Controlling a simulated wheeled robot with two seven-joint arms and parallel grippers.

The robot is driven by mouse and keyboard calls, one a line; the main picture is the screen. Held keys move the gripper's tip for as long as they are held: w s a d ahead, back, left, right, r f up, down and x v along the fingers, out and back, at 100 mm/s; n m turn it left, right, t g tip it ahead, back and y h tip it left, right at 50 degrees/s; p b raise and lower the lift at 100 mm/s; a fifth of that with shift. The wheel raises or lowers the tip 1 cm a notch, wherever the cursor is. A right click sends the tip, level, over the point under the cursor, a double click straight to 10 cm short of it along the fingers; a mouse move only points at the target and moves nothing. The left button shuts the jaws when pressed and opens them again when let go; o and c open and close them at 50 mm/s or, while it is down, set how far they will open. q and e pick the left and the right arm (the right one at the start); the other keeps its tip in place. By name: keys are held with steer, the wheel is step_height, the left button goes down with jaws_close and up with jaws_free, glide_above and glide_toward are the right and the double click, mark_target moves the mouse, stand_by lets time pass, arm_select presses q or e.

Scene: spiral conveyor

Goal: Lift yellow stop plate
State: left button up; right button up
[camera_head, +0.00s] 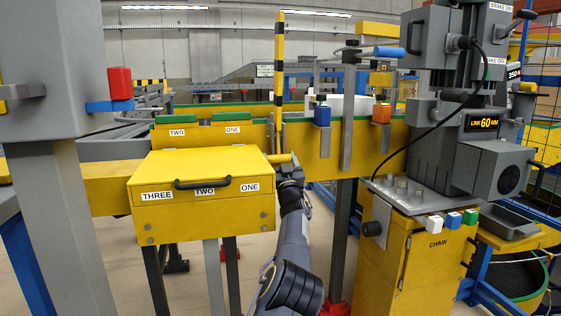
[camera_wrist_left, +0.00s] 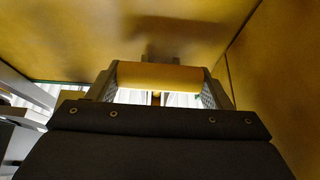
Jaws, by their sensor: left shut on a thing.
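The yellow stop plate (camera_head: 279,75) shows in the head view as a tall, narrow, upright strip with black bands at its upper part. A short yellow bar (camera_head: 279,158) sticks out at its foot, beside the yellow box. My left gripper (camera_head: 290,164) is at this bar, its arm coming up from below. In the left wrist view the gripper (camera_wrist_left: 158,80) is shut on the yellow bar (camera_wrist_left: 158,75), which lies crosswise between the two fingers. How the bar joins the plate is hidden. My right gripper is not in view.
A yellow box (camera_head: 205,165) with a black handle and labels THREE, TWO, ONE stands close left of the gripper. A yellow conveyor wall (camera_head: 375,150) runs behind. A grey machine (camera_head: 480,110) on a yellow CHAIN cabinet (camera_head: 435,265) stands right. Grey posts flank the area.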

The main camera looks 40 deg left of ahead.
arm_select(q)
steer(key=o, duration=1.4)
steer(key=shift+p+v, duration=0.3)
steer(key=shift+v, duration=3.6)
